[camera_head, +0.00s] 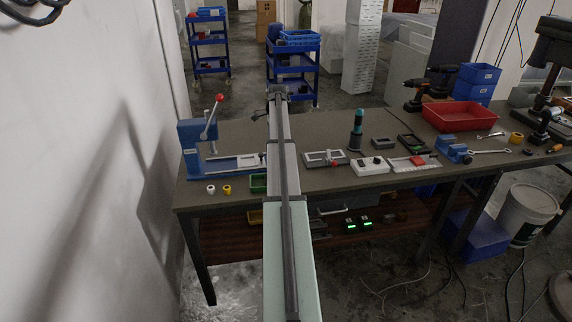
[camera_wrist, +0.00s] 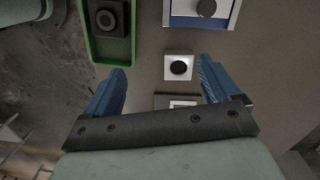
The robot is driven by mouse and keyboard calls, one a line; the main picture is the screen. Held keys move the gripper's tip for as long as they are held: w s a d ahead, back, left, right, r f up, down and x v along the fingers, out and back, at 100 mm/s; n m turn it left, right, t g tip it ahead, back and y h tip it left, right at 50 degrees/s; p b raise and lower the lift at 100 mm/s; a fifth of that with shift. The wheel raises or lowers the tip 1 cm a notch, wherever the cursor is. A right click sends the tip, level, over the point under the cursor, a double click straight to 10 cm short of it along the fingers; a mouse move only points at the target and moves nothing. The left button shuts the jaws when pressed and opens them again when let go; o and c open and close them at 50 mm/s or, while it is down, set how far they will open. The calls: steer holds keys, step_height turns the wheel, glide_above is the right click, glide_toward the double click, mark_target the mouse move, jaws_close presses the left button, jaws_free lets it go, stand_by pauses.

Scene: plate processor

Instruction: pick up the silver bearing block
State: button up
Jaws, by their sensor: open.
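A small silver-white square block with a round black centre, which looks like the bearing block (camera_wrist: 180,67), lies on the grey-brown surface in the wrist view. My gripper (camera_wrist: 163,69) is open, with a blue finger on each side of the picture. The block appears between the fingertips, closer to the right one; whether the fingers are at its height I cannot tell. Nothing is held. In the head view my arm covers the middle of the bench, and I cannot make out the gripper or the block there.
A green tray (camera_wrist: 84,48) holding a dark block (camera_wrist: 106,18) lies left of the silver block. A blue-framed fixture (camera_wrist: 235,11) with a black knob is above it. A white-rimmed part (camera_wrist: 161,101) sits close below. The bench (camera_head: 335,184) carries several devices on the right.

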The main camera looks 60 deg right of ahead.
steer(key=d+r+m, duration=0.2)
steer(key=d+r, duration=0.1)
steer(key=d, duration=0.2)
steer(key=shift+h, duration=0.3)
steer(key=f, duration=0.9)
steer(key=s+f, duration=0.1)
steer(key=f, duration=0.4)
steer(key=shift+d, duration=0.2)
steer(key=c, duration=1.2)
steer(key=shift+c, duration=0.2)
step_height(320, 180, up, 9)
steer(key=w+a+r, duration=0.2)
steer(key=w+a, duration=0.8)
steer(key=w, duration=0.3)
steer(key=shift+w+r, duration=0.25)
steer(key=shift+w, duration=0.05)
